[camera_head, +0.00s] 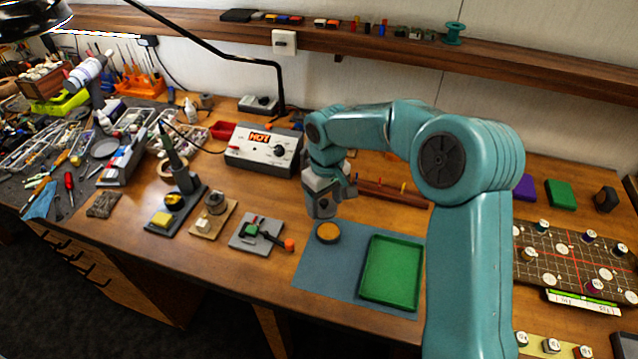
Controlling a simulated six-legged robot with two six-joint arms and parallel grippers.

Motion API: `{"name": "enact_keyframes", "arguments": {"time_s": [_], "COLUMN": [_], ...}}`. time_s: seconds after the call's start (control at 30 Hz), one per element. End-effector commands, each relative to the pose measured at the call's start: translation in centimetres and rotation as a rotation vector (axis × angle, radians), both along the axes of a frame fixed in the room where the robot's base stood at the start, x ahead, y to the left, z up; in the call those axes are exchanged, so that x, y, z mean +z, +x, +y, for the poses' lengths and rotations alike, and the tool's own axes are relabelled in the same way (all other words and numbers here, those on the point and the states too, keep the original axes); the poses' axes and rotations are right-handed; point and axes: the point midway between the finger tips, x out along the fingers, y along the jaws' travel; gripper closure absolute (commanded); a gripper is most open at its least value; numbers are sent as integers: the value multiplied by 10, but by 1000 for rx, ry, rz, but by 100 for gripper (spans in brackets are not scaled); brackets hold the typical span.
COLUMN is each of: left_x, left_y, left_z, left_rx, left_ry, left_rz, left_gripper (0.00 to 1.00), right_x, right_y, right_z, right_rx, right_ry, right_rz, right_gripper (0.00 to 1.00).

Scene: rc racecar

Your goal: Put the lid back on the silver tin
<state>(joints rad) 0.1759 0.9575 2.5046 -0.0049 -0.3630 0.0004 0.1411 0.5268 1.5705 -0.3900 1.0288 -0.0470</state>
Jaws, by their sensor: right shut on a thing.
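A small round tin (328,232) stands on the blue-grey mat (340,268). It has a dark rim and an amber-coloured top face. My right gripper (322,210) points down just above and behind the tin, at the mat's back edge. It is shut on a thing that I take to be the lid. The grey gripper body hides most of that thing, so its outline cannot be told. My left gripper is not in view.
A green tray (392,272) lies on the mat right of the tin. A small fixture (257,234) with an orange knob stands left of the mat. The white HOT box (262,148) stands behind it. A game board (572,262) lies at the right.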

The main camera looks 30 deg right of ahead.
Motion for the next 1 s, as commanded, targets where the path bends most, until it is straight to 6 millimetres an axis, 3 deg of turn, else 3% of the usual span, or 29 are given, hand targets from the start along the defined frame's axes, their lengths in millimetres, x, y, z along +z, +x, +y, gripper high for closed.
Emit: {"name": "enact_keyframes", "arguments": {"time_s": [0.1,0.27,0.8,1.0], "left_x": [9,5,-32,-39], "left_y": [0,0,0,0], "left_z": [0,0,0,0], "left_rx": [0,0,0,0], "left_ry": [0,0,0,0], "left_rz": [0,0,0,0], "left_gripper": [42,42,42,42], "right_x": [-9,-15,-67,-76], "right_y": [-8,-10,-10,-9], "right_z": [-5,-5,-6,-7], "right_rx": [-18,-25,-25,-25], "right_ry": [2,3,3,3], "right_rz": [2,0,0,0], "right_gripper": [61,61,61,61]}}
